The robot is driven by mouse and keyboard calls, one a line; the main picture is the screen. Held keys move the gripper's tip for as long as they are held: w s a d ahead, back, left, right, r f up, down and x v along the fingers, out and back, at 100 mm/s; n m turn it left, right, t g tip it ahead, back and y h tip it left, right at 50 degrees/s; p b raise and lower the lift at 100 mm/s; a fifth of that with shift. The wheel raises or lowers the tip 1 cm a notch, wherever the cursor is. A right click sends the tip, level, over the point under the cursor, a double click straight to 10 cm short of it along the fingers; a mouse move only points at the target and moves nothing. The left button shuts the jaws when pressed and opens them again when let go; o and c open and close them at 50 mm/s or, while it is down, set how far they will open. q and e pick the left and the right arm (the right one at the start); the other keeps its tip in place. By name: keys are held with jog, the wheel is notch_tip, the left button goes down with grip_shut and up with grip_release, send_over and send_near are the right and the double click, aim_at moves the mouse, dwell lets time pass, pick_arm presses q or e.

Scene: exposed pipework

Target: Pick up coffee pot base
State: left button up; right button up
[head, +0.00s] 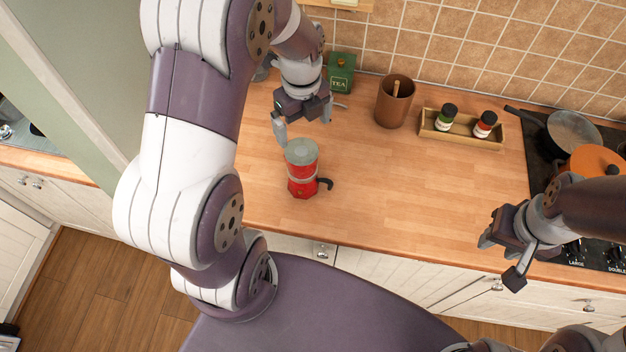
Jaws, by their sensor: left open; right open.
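A red coffee pot (303,176) with a grey top and a black handle pointing right stands upright on the wooden counter. Its base (302,188) is the lower red part. My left gripper (304,129) is open, just behind and above the pot, and holds nothing. I cannot tell whether a fingertip touches the pot's top. My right gripper (499,260) is open and empty at the right, over the counter's front edge near the stove.
A green tea tin (341,74), a brown cup (394,103) and a wooden tray (487,144) with two jars stand along the tiled wall. The stove (543,165) with a pan (572,132) and an orange pot (594,161) is at the right. The counter's middle is clear.

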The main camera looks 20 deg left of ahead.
aim_at(302, 151)
pick_arm(q)
jog(key=f, duration=0.2)
jog(key=a+f+p, duration=0.1)
jog(key=shift+s+f, duration=0.25)
jog(key=shift+f, duration=0.1)
jog(key=f, duration=0.2)
jog(key=d, duration=0.1)
jog(key=shift+w+f+p, duration=0.25)
jog(key=shift+f+p, duration=0.1)
jog(key=shift+f, duration=0.05)
jog(key=shift+d+f, duration=0.2)
jog(key=shift+f, duration=0.15)
jog(key=f, duration=0.1)
jog(key=f+p, duration=0.1)
jog(key=f, duration=0.1)
jog(key=a+f+p, duration=0.1)
jog(key=shift+s+f, duration=0.2)
jog(key=shift+s, duration=0.05)
jog(key=shift+f, duration=0.35)
jog(key=shift+w+d, duration=0.15)
jog(key=shift+w, duration=0.05)
jog(key=shift+d, duration=0.1)
jog(key=c, duration=0.5)
jog(key=shift+s, duration=0.1)
jog(key=c, duration=1)
pick_arm(e)
notch_tip(302, 151, up, 4)
jog(key=shift+a+r, duration=0.15)
jog(key=shift+r, duration=0.05)
